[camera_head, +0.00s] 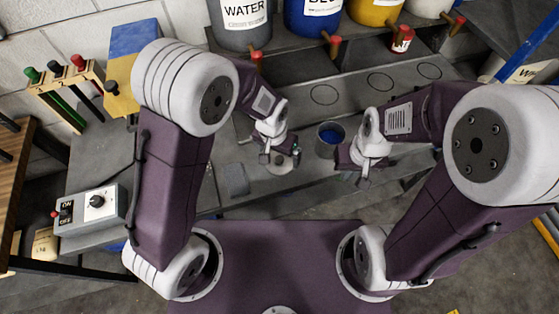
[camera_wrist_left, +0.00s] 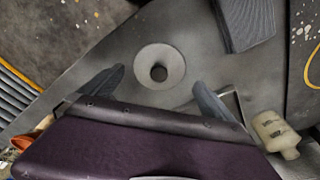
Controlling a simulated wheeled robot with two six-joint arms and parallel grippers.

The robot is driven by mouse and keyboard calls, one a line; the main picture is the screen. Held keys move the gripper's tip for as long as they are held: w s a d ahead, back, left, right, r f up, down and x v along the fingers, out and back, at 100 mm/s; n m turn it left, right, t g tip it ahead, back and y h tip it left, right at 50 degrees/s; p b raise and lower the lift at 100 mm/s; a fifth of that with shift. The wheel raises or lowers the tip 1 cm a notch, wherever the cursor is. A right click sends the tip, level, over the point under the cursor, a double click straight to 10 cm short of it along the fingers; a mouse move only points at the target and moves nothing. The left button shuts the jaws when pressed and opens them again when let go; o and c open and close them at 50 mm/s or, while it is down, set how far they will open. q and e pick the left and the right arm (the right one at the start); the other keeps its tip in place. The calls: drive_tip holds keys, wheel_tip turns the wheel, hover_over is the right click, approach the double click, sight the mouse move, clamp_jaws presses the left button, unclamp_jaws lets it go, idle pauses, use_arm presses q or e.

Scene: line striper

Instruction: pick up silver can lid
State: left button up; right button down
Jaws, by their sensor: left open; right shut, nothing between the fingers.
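The silver can lid (camera_wrist_left: 178,63), a round grey disc with a dark round centre, lies flat on the grey bench in the left wrist view. In the head view the lid (camera_head: 283,166) shows partly beneath my left gripper (camera_head: 281,158), which hides some of it. My left gripper is open and empty; in the left wrist view its fingers (camera_wrist_left: 157,90) are apart on either side, just short of the lid. My right gripper (camera_head: 349,175) is shut and empty, to the right of the lid and close to an open can with blue content (camera_head: 330,138).
A dark grey block (camera_head: 236,180) lies left of the lid; it also shows in the left wrist view (camera_wrist_left: 245,22). A control box (camera_head: 91,210) stands on the left. Several dispensers with red-tipped taps line the back, including a water one (camera_head: 241,22).

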sight(279, 159)
use_arm(q)
wheel_tip(279, 159, down, 3)
drive_tip(key=shift+w+d+f, duration=0.2)
drive_tip(key=shift+w+f, duration=0.05)
drive_tip(key=shift+f, duration=0.15)
drive_tip(key=c, duration=1.2)
drive_tip(key=shift+r, duration=0.1)
drive_tip(key=shift+c, duration=0.2)
wheel_tip(279, 159, up, 4)
drive_tip(key=shift+w+d+r, duration=0.1)
drive_tip(key=shift+w+r, duration=0.05)
drive_tip(key=w+d+r, duration=0.5)
drive_tip(key=w+r, duration=0.1)
drive_tip(key=w, duration=0.3)
drive_tip(key=shift+w+d+r, duration=0.3)
drive_tip(key=shift+d+r, duration=0.05)
